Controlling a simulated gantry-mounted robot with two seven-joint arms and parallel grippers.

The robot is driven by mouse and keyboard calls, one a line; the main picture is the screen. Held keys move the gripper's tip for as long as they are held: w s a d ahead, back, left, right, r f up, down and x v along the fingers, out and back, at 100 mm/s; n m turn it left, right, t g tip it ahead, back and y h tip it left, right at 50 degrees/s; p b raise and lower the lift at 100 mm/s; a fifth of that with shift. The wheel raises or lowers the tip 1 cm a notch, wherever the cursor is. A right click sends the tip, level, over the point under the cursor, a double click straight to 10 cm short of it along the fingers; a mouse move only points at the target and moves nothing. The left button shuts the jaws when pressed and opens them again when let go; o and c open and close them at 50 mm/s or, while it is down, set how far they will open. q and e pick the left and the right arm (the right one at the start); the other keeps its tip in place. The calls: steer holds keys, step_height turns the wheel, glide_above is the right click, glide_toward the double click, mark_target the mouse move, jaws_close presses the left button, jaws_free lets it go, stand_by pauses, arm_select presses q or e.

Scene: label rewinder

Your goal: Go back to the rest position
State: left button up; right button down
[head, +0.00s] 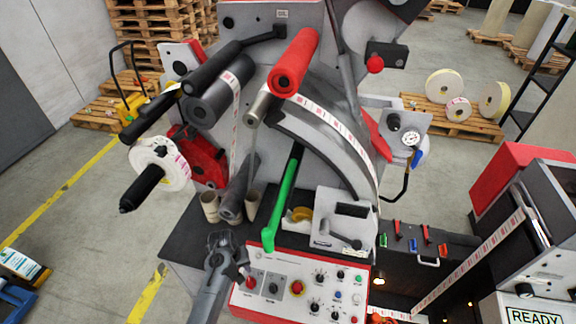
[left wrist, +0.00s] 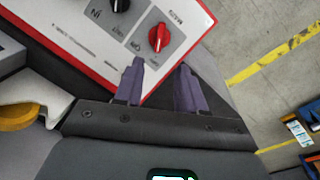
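My left gripper (head: 242,273) is at the left end of the control panel (head: 330,297), beside its red knob (head: 250,283). In the left wrist view its two purple fingers (left wrist: 160,82) stand apart with nothing held between them. The panel's corner (left wrist: 100,45) and the red knob (left wrist: 158,37) lie just beyond the fingertips there. Whether the fingers touch the panel cannot be told. My right gripper is in neither view.
The label rewinder (head: 255,70) rises behind the panel, with a red roller (head: 294,62) and a green bar (head: 282,200). A label roll (head: 155,160) sticks out at left. Cardboard cores (head: 210,207) stand near my left gripper. Open floor (head: 90,225) lies at left.

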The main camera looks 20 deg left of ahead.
arm_select(q)
steer(key=s+a+f+m+g+y+p, duration=0.1)
steer(key=s+f, duration=0.1)
steer(key=s, duration=0.7)
steer(key=s+f+m+g+y+p, duration=0.1)
steer(key=s+f, duration=0.1)
steer(key=s, duration=0.8)
steer(key=s+d+r+m+t, duration=0.1)
steer(key=d+r+m, duration=0.1)
steer(key=d+r, duration=0.2)
steer(key=s+d+r+m+t, duration=0.1)
steer(key=d+r+m+t, duration=0.1)
steer(key=r, duration=0.8)
steer(key=s+d+r+m+t+h, duration=0.1)
steer(key=d+r+m, duration=0.2)
steer(key=d+r, duration=0.3)
steer(key=shift+s+d+r+m+t+p, duration=0.2)
steer(key=shift+r+m+t+p, duration=0.15)
steer(key=shift+r, duration=0.45)
